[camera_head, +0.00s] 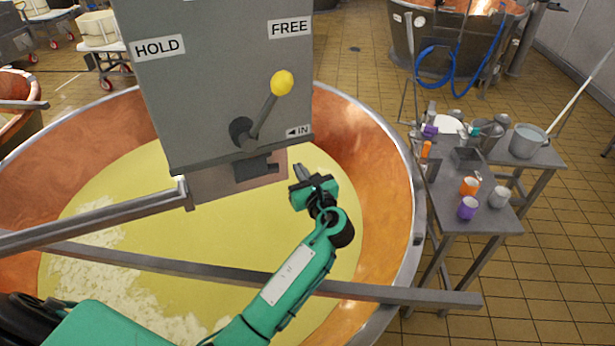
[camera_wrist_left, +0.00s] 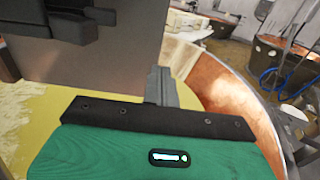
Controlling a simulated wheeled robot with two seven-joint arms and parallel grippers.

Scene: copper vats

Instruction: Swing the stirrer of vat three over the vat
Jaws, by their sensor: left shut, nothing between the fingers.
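A grey stirrer housing (camera_head: 205,70) stands over the copper vat (camera_head: 389,190), which holds yellow liquid with pale curds. The housing is marked HOLD at the left and FREE at the right, with an IN arrow pointing left. Its lever with a yellow knob (camera_head: 282,83) leans up toward FREE. My left gripper (camera_head: 302,173) is shut and empty, just right of and below the housing's lower edge, above the liquid. In the left wrist view its shut fingers (camera_wrist_left: 160,86) are beside the housing's metal face (camera_wrist_left: 120,50); contact cannot be told. My right gripper does not show.
A grey bar (camera_head: 400,291) crosses over the vat's near side, and a shorter rail (camera_head: 100,217) runs to the housing from the left. A metal table (camera_head: 480,220) with cups and pots stands at the right. Another vat with a blue hose (camera_head: 440,85) is behind.

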